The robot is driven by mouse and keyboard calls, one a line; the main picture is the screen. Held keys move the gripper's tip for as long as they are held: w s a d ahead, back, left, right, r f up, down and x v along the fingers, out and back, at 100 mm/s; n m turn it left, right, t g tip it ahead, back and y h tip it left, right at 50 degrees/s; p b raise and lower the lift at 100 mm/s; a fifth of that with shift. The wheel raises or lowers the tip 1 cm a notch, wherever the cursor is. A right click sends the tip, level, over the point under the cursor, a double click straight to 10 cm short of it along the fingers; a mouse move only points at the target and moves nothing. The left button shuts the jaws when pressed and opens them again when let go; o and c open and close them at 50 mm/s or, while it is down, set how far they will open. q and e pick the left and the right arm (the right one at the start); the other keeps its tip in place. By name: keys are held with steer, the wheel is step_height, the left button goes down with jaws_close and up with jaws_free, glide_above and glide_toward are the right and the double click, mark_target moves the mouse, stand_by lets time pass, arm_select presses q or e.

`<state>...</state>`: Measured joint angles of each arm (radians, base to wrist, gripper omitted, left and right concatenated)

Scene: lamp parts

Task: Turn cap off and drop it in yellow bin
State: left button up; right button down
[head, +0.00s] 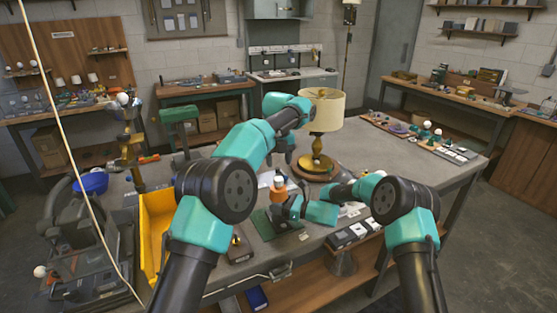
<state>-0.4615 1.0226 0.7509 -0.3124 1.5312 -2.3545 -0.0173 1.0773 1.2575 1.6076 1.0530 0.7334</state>
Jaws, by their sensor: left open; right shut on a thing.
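A small bottle-like thing, orange with a pale top (279,183), stands over the green mat (262,219) near the table's front edge. Its lower part is hidden by my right gripper (280,204), which is shut on it from the right. I cannot clearly make out where the cap meets the body. My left gripper (281,166) is open, pointing down just above the top of the bottle; whether it touches is too small to tell. The yellow bin (151,245) is at the table's left end, partly hidden behind my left arm.
A lamp with a cream shade (322,109) and brass base stands behind the grippers on the grey table (421,168). A tray of small parts (422,137) lies at the back right. Pale blocks (350,235) sit at the front edge.

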mark_target(279, 179)
arm_select(q)
steer(key=shift+m, duration=1.2)
steer(key=shift+f, duration=4)
